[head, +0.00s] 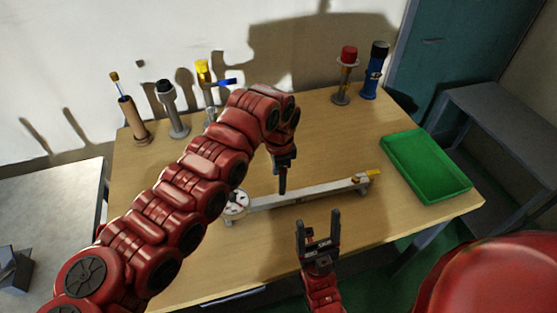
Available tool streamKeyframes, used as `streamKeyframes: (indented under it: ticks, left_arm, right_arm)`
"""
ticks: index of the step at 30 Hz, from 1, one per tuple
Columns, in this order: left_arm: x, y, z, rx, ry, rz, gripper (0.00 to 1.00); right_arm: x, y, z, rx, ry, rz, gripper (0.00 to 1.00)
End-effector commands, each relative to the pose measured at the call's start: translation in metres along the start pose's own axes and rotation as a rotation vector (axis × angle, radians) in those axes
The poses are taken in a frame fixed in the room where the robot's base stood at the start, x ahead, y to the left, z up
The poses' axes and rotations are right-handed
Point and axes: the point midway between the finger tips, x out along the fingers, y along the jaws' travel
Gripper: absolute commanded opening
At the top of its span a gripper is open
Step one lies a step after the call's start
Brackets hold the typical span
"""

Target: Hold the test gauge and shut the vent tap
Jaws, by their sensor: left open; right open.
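A pale bar (310,192) lies across the table. At its left end is a round white dial with dark marks (237,203), which looks like the test gauge; my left arm partly covers it. At its right end is a small yellow handle (374,174), perhaps the vent tap. My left gripper (283,188) points down over the bar, between dial and handle, seen edge-on; it is open and I see nothing in it. My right gripper (319,223) is open and empty, in front of the bar, its fingers pointing away from me.
A green tray (426,166) lies at the table's right. A red-topped stand (346,72) and a dark-blue bottle-like item (375,70) stand at the back right. A brown holder (133,120), a black-topped stand (172,108) and a yellow-and-blue fitting (206,75) stand at the back left.

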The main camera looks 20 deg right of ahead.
Motion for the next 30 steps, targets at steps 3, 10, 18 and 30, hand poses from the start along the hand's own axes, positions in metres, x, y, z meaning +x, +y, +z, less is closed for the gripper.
streamKeyframes:
  ticks: [3, 10, 18, 30]
  left_arm:
    - [0.023, 0.001, 0.000, 0.001, -0.002, 0.004, 0.72]
    - [0.070, 0.002, 0.000, 0.001, -0.001, 0.002, 0.72]
    - [0.097, 0.000, 0.000, 0.000, 0.001, -0.002, 0.72]
    - [0.099, -0.001, 0.000, 0.000, 0.001, -0.003, 0.56]
  right_arm:
    - [0.011, 0.001, -0.002, 0.000, 0.000, 0.000, 0.72]
    - [0.021, 0.001, -0.004, 0.000, 0.000, 0.000, 0.72]
    - [0.024, 0.001, -0.004, 0.000, 0.000, 0.000, 0.72]
    - [0.024, 0.001, -0.004, 0.000, 0.000, 0.000, 0.72]
